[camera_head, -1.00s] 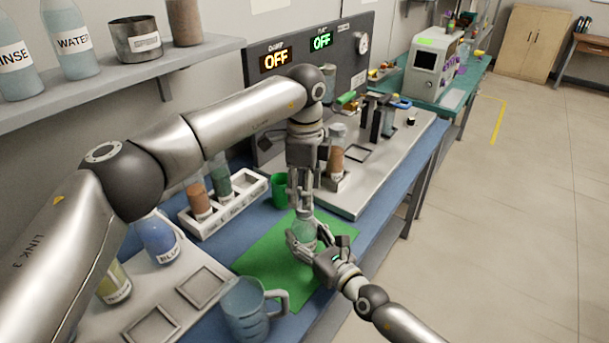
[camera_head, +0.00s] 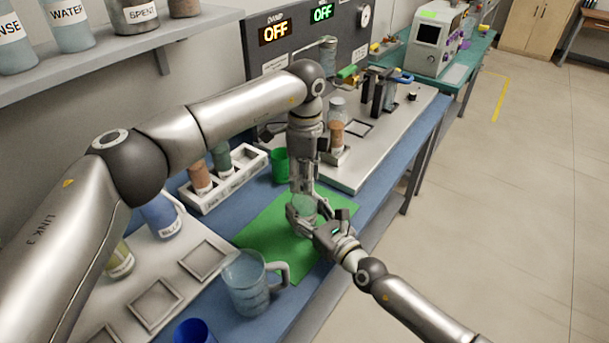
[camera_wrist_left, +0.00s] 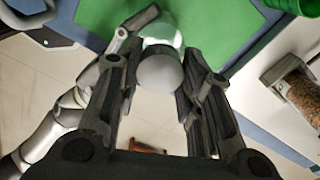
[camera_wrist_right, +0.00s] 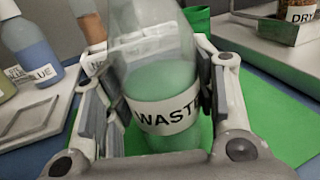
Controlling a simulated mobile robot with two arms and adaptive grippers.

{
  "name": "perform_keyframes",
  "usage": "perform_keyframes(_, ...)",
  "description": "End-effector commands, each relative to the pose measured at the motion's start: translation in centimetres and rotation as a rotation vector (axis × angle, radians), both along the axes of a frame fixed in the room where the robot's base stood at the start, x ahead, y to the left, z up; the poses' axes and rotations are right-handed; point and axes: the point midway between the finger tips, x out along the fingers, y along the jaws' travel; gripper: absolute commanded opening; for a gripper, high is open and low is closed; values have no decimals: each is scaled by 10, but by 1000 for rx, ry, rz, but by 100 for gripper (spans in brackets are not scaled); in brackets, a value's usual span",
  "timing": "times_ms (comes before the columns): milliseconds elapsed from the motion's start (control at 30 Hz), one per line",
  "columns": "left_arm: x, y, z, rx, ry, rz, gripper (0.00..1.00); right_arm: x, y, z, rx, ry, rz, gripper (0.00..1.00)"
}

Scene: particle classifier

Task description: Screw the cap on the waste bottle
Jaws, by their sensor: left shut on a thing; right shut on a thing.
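The waste bottle (camera_wrist_right: 165,100) is clear, holds green liquid and has a white "WASTE" label. It stands upright over the green mat; in the head view (camera_head: 304,208) it is partly hidden by fingers. My right gripper (camera_head: 318,217) is shut on it from the side, one finger on each side of the label. My left gripper (camera_head: 303,188) points straight down above the bottle. In the left wrist view its fingers are shut on a round grey cap (camera_wrist_left: 160,73), in line with the bottle. I cannot tell whether the cap touches the neck.
A clear jug (camera_head: 248,284) stands at the mat's near left corner, with a blue cup (camera_head: 194,332) nearer. A green cup (camera_head: 280,164) and white bottle rack (camera_head: 233,183) stand behind. The green mat (camera_head: 262,240) is otherwise clear.

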Motion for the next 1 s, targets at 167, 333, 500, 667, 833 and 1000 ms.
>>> perform_keyframes(167,0,0,0,0,-1,-18,5,0,0,-1,-1,1,0,0)
perform_keyframes(333,0,0,0,-1,-1,-211,5,0,0,-1,-1,1,1,0)
perform_keyframes(500,0,0,0,-1,0,-517,5,0,0,-1,-1,1,1,0)
perform_keyframes(667,1,0,0,0,0,-806,5,0,0,-1,-1,1,1,0)
perform_keyframes(833,1,0,0,-1,2,-1113,5,0,0,-1,-1,1,1,0)
perform_keyframes(1000,1,0,0,-1,2,-1419,5,0,0,-1,-1,1,0,0)
